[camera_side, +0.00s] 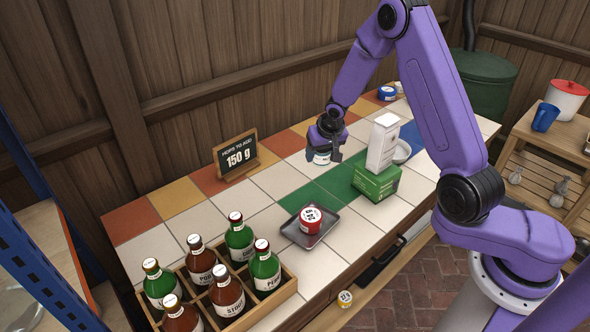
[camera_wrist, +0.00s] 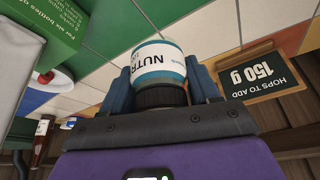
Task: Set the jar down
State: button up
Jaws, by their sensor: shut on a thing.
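The jar (camera_wrist: 158,62) is white with a teal band and a label starting "NUTRI"; its dark end sits between my fingers in the wrist view. My gripper (camera_wrist: 163,88) is shut on it, one blue finger on each side. The jar (camera_side: 321,158) shows below the fingers, close to the tiles. I cannot tell whether it touches them.
A "150 g" sign (camera_side: 238,158) stands left of my gripper. A white carton (camera_side: 382,143) and green box (camera_side: 376,182) stand to the right. A crate (camera_side: 283,290) of bottles is in front. Tiles between are bare.

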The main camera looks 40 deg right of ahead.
jog(key=w+f, duration=0.4)
jog(key=w, duration=0.4)
send_over(293, 170)
jog(key=s, duration=0.2)
jog(key=f, duration=0.5)
jog(key=shift+w+a, duration=0.2)
jog(key=shift+a, duration=0.05)
jog(key=shift+w+f, duration=0.1)
jog(key=shift+f, duration=1.55)
jog(key=shift+f, duration=0.1)
jog(key=o, duration=1.1)
jog(key=shift+o, duration=0.2)
jog(key=v, duration=1.2)
